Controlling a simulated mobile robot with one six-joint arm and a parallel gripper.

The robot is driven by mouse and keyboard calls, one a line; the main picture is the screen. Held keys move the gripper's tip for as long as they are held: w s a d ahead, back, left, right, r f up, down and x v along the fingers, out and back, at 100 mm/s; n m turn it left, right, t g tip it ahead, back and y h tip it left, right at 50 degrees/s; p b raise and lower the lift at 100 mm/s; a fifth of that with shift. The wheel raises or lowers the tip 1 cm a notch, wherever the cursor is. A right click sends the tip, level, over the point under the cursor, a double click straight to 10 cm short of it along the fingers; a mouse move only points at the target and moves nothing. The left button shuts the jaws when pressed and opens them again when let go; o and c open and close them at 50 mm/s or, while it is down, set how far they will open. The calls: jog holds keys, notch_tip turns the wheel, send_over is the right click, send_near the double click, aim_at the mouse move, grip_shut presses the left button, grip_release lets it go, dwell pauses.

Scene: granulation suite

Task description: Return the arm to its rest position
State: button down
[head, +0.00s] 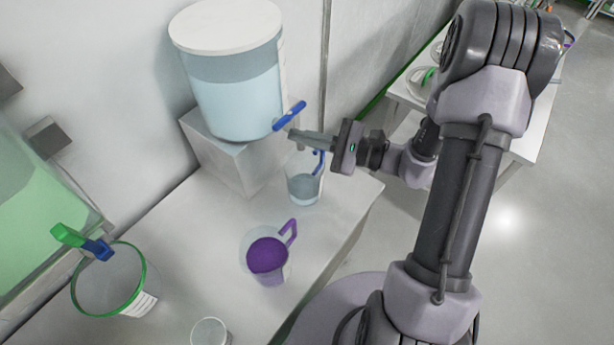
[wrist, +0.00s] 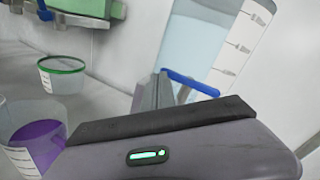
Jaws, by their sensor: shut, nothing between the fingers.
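My gripper (head: 296,135) is shut and empty. In the head view its fingertips are beside the blue tap handle (head: 290,116) of the large clear tank (head: 238,95); I cannot tell whether they touch. The gripper also shows in the wrist view (wrist: 158,88), with the blue handle (wrist: 190,82) just beyond the fingers. A jug with a blue handle (head: 304,186) stands below the gripper and holds some clear liquid. My arm reaches in from the right, over the counter's edge.
A jug of purple contents (head: 267,256) stands on the counter (head: 197,262). A green-rimmed bucket (head: 146,278) stands at left, under a green tank's tap (head: 70,236). A small white-topped container (head: 210,332) is near the bottom. Another table (head: 527,143) is behind my arm. The floor at right is clear.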

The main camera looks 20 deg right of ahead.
jog(key=shift+v, duration=1.8)
jog(key=s+a+r+n+g+h+b, duration=0.2)
jog(key=s+a+n+g+h+b, duration=0.3)
jog(key=s+a+n+g, duration=0.8)
jog(key=s+d+r+n+t+h, duration=0.1)
jog(key=s+d+r+t+h, duration=0.2)
jog(key=s+d+t+h, duration=0.2)
jog(key=d+t+h+b, duration=0.1)
jog(key=d+t+h, duration=0.1)
jog(key=t+h, duration=0.1)
jog(key=shift+d+t, duration=0.15)
jog(key=shift+t, duration=0.25)
